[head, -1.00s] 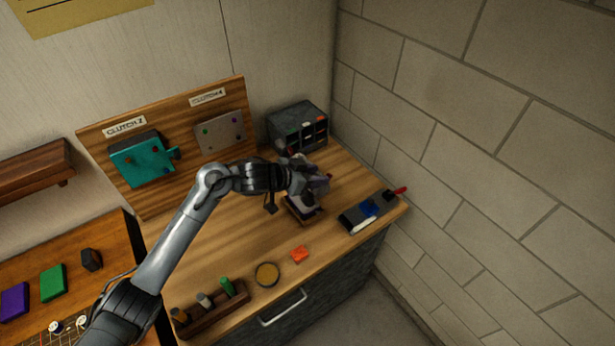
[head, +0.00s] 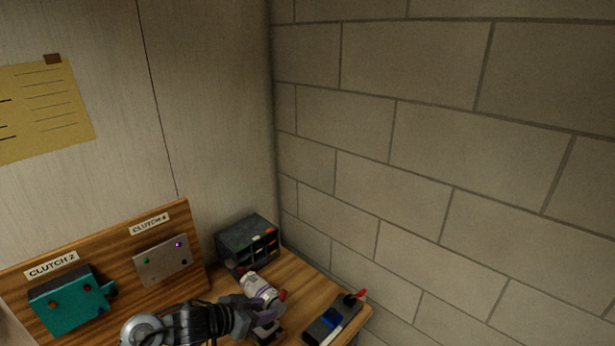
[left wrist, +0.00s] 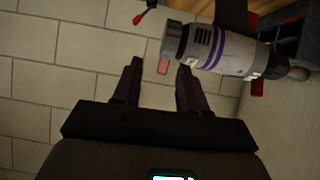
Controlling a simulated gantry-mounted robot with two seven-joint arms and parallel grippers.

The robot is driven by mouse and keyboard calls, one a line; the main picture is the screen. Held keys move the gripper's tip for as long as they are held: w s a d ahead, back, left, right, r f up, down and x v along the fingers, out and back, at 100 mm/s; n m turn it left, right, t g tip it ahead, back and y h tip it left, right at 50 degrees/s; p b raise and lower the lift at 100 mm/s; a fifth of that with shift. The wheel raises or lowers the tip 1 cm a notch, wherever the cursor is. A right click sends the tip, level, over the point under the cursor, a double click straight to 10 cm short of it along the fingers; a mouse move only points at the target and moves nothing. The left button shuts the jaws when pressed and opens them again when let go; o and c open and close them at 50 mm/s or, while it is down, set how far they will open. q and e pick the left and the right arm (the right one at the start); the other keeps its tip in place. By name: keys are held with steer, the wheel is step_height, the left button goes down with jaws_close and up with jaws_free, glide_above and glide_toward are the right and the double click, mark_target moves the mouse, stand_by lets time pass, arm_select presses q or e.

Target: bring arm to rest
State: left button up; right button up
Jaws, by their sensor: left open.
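My left gripper (head: 262,314) is at the lower middle of the head view, close to a white motor-like part with purple bands (head: 259,290). In the left wrist view, its two fingers (left wrist: 158,72) are spread, with no object held between them. The motor-like part (left wrist: 228,52) lies beyond the fingertips and to the right there, outside the jaws. Part of the dark stand below it (head: 270,333) is hidden by the gripper. My right gripper is in neither view.
A small drawer cabinet (head: 247,240) stands in the bench's back corner. A dark tray (head: 322,325) with blue and red items is at the right. A wooden board carries a teal clutch plate (head: 70,308) and a grey one (head: 162,262). A block wall (head: 400,180) closes the right side.

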arm_select(q)
steer(key=s+d+f+n+g, duration=0.1)
steer(key=s+d+f+n, duration=0.15)
steer(key=s+f, duration=0.85)
steer(key=s+d+f+n+g, duration=0.1)
steer(key=s+d+f, duration=0.3)
steer(key=s+f, duration=0.7)
steer(key=s+a+r+n+g+y, duration=0.1)
steer(key=s+a+r+y, duration=0.2)
steer(key=s+a, duration=0.4)
steer(key=s+a+r+n+g+y, duration=0.1)
steer(key=s+a+r+y, duration=0.3)
steer(key=s, duration=0.5)
steer(key=a+r+g, duration=0.1)
steer(key=a+r, duration=0.1)
steer(key=a, duration=0.1)
steer(key=shift+s+a+r+y+p, duration=0.15)
steer(key=shift+y+p, duration=0.15)
steer(key=shift+p, duration=0.1)
